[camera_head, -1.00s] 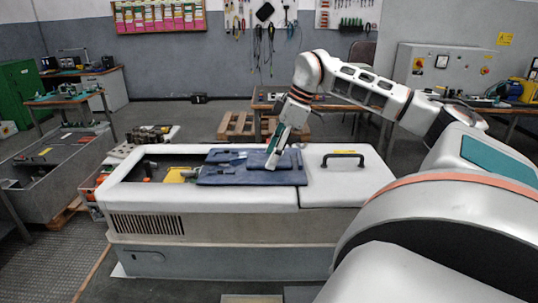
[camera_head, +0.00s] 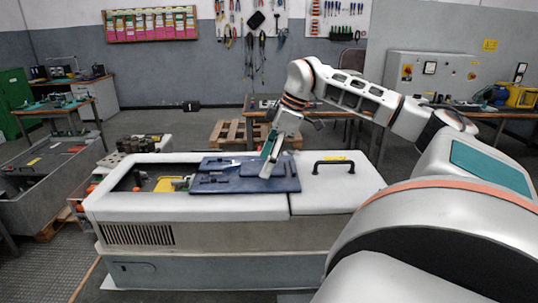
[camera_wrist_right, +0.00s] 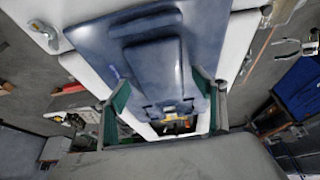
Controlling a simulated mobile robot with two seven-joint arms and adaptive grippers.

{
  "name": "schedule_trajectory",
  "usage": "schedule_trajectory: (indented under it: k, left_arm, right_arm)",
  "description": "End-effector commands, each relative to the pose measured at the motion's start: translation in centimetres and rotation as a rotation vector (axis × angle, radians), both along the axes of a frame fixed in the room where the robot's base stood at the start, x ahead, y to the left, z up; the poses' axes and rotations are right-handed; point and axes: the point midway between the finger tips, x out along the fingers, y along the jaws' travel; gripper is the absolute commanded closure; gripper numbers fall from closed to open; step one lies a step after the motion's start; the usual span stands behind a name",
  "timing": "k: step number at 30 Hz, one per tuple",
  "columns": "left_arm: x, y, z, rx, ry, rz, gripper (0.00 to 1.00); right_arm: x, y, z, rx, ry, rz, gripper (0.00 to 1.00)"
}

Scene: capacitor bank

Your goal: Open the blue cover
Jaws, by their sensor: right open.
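The blue cover (camera_head: 232,184) lies flat on top of a long white cabinet (camera_head: 190,206). It has raised blue parts on its upper face. My right gripper (camera_head: 268,168) points down at the cover's right half. In the right wrist view my gripper (camera_wrist_right: 163,88) is open, with its green-sided fingers on either side of a raised blue block on the cover (camera_wrist_right: 158,70). I cannot tell whether the fingers touch it. My left gripper is not in view.
Left of the cover the cabinet is open, with a yellow part (camera_head: 168,184) inside. A white lid with a black handle (camera_head: 334,164) is to the right. A wooden pallet (camera_head: 228,132) and a workbench stand behind.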

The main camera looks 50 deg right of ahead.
Motion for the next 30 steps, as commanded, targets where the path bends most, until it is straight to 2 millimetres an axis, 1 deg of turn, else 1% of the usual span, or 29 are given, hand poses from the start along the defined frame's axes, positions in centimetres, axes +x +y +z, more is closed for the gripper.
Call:
schedule_trajectory:
  k: [5,12,18,24,30]
  left_arm:
    - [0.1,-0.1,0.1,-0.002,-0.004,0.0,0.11]
    - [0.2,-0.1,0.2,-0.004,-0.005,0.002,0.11]
    - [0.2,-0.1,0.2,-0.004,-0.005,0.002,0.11]
    - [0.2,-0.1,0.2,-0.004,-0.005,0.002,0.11]
    - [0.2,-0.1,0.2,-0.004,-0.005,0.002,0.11]
  right_arm:
    - [-0.5,-0.5,1.8,0.0,-0.003,-0.003,0.31]
    - [-1.9,-1.6,6.3,0.001,-0.005,-0.002,0.31]
    - [-2.8,-2.3,9.1,0.003,-0.005,-0.001,0.31]
    - [-3.4,-2.7,10.6,0.0,-0.001,-0.001,0.31]
    - [-3.5,-2.8,11.0,0.0,-0.001,0.0,0.31]
